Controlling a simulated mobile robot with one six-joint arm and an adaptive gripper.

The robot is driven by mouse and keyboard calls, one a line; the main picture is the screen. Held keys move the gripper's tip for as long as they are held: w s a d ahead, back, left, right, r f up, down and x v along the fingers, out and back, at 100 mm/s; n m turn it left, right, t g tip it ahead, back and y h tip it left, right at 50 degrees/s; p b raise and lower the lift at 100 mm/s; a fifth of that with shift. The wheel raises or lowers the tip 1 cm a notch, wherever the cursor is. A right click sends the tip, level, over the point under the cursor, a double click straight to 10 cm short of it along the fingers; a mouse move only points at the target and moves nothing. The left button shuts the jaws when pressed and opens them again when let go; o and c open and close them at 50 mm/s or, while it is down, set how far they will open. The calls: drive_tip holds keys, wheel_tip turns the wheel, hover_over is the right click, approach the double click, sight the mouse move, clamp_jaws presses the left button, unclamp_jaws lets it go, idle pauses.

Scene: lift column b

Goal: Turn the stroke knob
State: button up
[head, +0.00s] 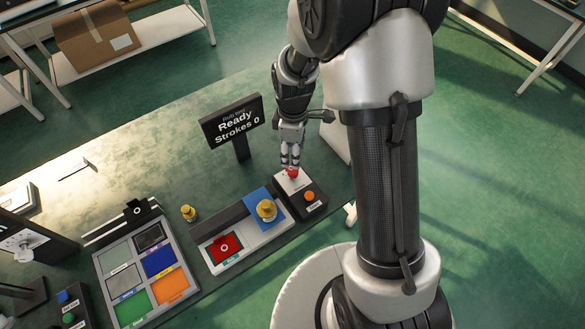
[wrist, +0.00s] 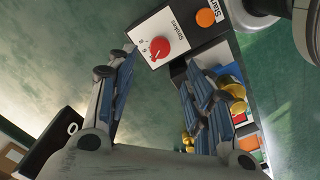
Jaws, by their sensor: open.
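The stroke knob (head: 293,174) is a red dial on a white plate on a dark control box. In the wrist view the knob (wrist: 160,47) has a pale pointer mark, with numbers and the word "Strokes" beside it. My gripper (head: 290,158) is just above the knob in the head view, pointing down at it. In the wrist view the fingers of my gripper (wrist: 161,66) are spread apart, with the knob seen beyond and between their tips. I cannot tell whether either finger touches it.
An orange Start button (head: 309,196) is on the same box. A sign (head: 232,122) reads "Ready, Strokes 0" to the left of my gripper. A brass weight (head: 266,210) stands on a blue pad. A tray of coloured swatches (head: 145,268) lies further left.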

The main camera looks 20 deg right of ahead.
sight(293, 171)
wheel_tip(293, 171, down, 9)
drive_tip(key=shift+b, duration=1.1)
drive_tip(key=shift+c, duration=0.3)
drive_tip(key=c, duration=1)
